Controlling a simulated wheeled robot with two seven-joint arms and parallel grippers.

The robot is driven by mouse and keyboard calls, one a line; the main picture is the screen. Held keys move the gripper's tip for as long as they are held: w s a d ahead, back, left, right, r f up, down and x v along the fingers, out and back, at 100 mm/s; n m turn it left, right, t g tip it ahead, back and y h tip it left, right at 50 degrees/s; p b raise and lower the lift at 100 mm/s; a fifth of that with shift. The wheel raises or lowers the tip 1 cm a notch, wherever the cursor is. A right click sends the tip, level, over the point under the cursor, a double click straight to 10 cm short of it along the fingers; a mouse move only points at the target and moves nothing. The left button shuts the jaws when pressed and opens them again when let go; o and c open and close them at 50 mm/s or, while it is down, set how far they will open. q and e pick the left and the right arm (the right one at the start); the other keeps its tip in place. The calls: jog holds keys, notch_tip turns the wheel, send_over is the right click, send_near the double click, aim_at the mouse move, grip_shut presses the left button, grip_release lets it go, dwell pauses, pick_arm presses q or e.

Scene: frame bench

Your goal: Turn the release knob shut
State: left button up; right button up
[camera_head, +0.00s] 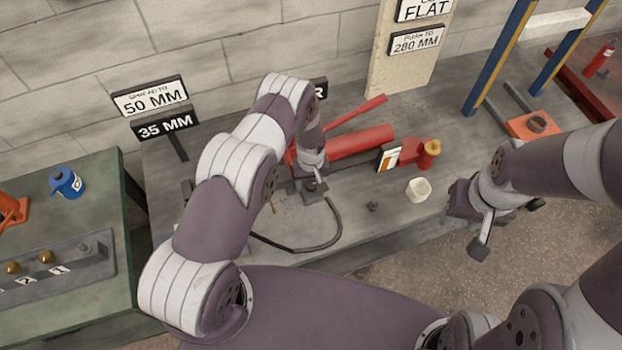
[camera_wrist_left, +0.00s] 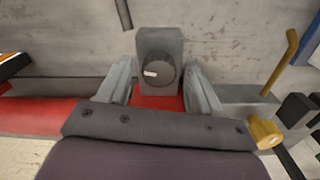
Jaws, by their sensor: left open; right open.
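In the left wrist view the release knob (camera_wrist_left: 160,72) is a round dark knob with a short white mark, on the face of a grey block (camera_wrist_left: 160,40). My left gripper (camera_wrist_left: 161,78) is open, with one finger on each side of the knob; I cannot tell whether either finger touches it. In the head view my left gripper (camera_head: 314,188) is low over the bench beside the red pump body (camera_head: 362,142), and my arm hides the knob. My right gripper (camera_head: 507,226) is open and empty near the bench's front edge.
A red lever (camera_head: 357,114) rises behind the pump body. A black hose (camera_head: 335,228) curves across the bench (camera_head: 365,235). A white cup-like piece (camera_head: 419,189) and a red bottle with a yellow cap (camera_head: 429,152) stand to the right. A brass fitting (camera_wrist_left: 265,132) is right of my left gripper.

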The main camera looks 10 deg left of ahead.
pick_arm(q)
jog(key=shift+f, duration=0.1)
jog(key=c, duration=1.1)
jog(key=shift+o, duration=0.2)
jog(key=shift+w+f+m+b, duration=0.1)
jog(key=shift+f+m+b, duration=0.1)
jog(key=shift+m+b, duration=1.15)
jog(key=m+b, duration=0.3)
jog(key=m, duration=0.1)
jog(key=shift+b, duration=0.35)
jog(key=m+b, duration=0.2)
jog(key=m, duration=0.2)
jog(key=shift+m, duration=0.35)
jog(key=shift+r+m+b, duration=0.2)
jog(key=shift+m+b, duration=0.9)
jog(key=shift+m, duration=1.1)
jog(key=o, duration=1.1)
jog(key=shift+c, duration=0.2)
